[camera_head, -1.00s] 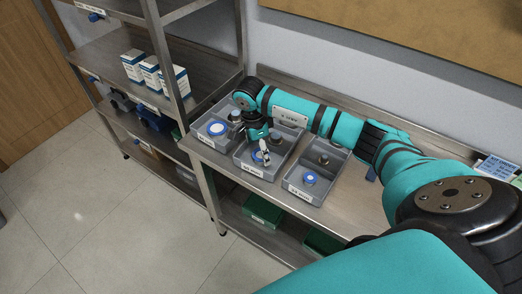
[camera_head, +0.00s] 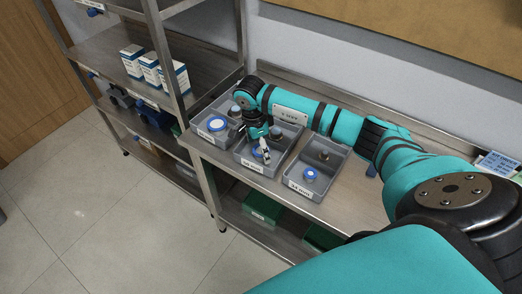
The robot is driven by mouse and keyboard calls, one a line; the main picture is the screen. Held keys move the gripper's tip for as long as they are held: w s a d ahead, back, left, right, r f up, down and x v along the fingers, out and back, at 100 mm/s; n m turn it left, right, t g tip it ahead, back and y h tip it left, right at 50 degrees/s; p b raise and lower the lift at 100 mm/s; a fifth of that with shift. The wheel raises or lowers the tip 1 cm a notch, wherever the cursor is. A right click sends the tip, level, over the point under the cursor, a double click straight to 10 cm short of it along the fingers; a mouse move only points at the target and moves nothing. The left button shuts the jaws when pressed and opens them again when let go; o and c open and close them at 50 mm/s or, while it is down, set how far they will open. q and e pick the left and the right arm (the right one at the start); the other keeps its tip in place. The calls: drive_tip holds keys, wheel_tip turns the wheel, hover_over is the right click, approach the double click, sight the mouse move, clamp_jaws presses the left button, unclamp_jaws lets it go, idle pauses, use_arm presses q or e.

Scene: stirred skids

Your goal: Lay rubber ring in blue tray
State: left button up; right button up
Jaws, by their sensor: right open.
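My right gripper (camera_head: 264,155) is open, pointing down over the middle grey tray (camera_head: 281,151). A small blue-topped item (camera_head: 258,152) lies in that tray just left of the fingers; I cannot tell whether they touch it. No rubber ring can be made out, and no tray here looks blue. The left grey tray (camera_head: 197,124) holds a white-rimmed blue disc (camera_head: 217,124) and a grey round piece (camera_head: 235,110). The right grey tray (camera_head: 326,176) holds a blue-topped round piece (camera_head: 310,173) and a darker one (camera_head: 324,156). My left gripper is not in view.
The trays stand side by side on a steel bench (camera_head: 352,207), with bare top to their right. A steel shelf rack (camera_head: 103,52) with white-and-blue boxes (camera_head: 149,68) stands at the left. Green bins (camera_head: 263,206) sit below the bench. A wall is behind.

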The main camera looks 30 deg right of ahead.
drive_tip(key=shift+c, duration=0.3)
drive_tip(key=c, duration=0.9)
drive_tip(key=shift+r, duration=0.1)
drive_tip(key=shift+r+p, duration=0.15)
drive_tip(key=shift+p, duration=0.2)
drive_tip(key=shift+r, duration=0.15)
drive_tip(key=r, duration=0.1)
drive_tip(key=r+b, duration=0.2)
drive_tip(key=shift+s+a, duration=0.25)
drive_tip(key=shift+s, duration=0.15)
drive_tip(key=s+a+r+n+b, duration=0.1)
drive_tip(key=s+a+n, duration=0.3)
drive_tip(key=n, duration=0.2)
drive_tip(key=s+a+r+n+t+y+b, duration=0.1)
drive_tip(key=s+a+r+n, duration=0.1)
drive_tip(key=s+a+n, duration=0.2)
drive_tip(key=s+a+r+n+b, duration=0.2)
drive_tip(key=s+a+n, duration=0.2)
drive_tip(key=n, duration=0.6)
drive_tip(key=shift+s+a+t, duration=0.15)
drive_tip(key=shift+s+a, duration=0.05)
drive_tip(key=shift+s, duration=0.35)
drive_tip(key=shift+s+a+t, duration=0.15)
drive_tip(key=shift+s, duration=0.35)
